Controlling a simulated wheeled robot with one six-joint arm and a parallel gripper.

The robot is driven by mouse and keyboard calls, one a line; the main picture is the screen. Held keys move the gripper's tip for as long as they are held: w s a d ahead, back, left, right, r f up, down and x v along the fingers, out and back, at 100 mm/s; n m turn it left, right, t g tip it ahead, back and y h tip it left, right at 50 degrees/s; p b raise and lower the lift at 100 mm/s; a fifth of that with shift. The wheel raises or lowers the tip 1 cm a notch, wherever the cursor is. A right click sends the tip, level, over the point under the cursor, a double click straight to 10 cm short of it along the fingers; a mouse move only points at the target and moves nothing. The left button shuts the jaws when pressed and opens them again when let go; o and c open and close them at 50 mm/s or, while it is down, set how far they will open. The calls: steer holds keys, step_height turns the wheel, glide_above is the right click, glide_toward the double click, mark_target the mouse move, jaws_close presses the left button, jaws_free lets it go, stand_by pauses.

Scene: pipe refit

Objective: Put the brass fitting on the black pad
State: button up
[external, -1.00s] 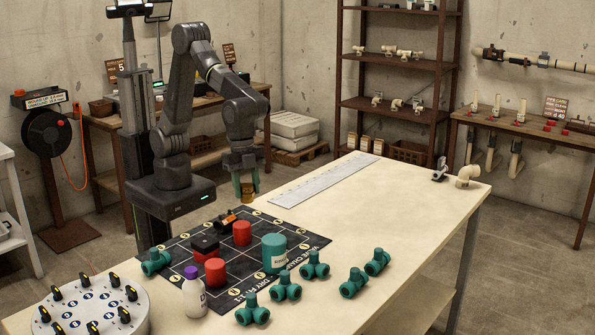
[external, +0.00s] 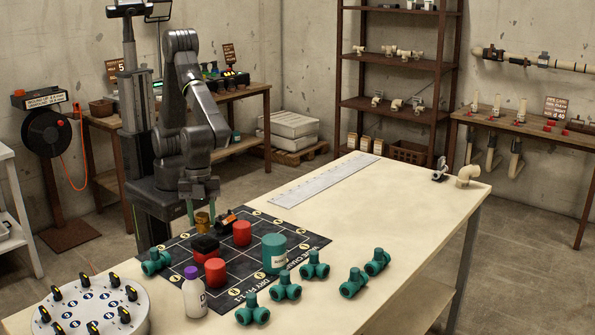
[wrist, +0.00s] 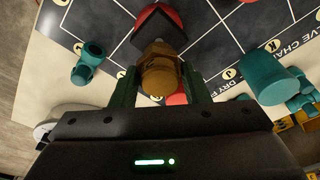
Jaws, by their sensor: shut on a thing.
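The brass fitting (external: 202,222) is between the green fingers of my gripper (external: 203,214), which is shut on it. In the wrist view the fitting (wrist: 160,74) sits between both fingers, above the dark mat. In the external view it is over the mat's far left edge; its exact height is hard to tell. A black square pad (external: 205,243) lies on top of a red piece on the mat, nearer the camera than the fitting. In the wrist view the black pad (wrist: 157,22) shows just beyond the fitting, partly hidden by it.
The dark gridded mat (external: 180,255) also bears red cylinders (external: 242,233), a black-and-orange item (external: 227,220) and a green canister (external: 274,253). Green pipe fittings (external: 315,266) and a purple-capped bottle (external: 194,295) stand around it.

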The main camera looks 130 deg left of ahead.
mark_target(203, 225)
steer(key=shift+f, duration=1.55)
steer(key=shift+f, duration=0.1)
steer(key=o, duration=1)
steer(key=r, duration=0.4)
steer(key=s+r, duration=0.1)
steer(key=r, duration=0.3)
steer(key=a+r, duration=0.1)
steer(key=r, duration=0.3)
steer(key=shift+s+a, duration=0.1)
steer(key=shift+s, duration=0.05)
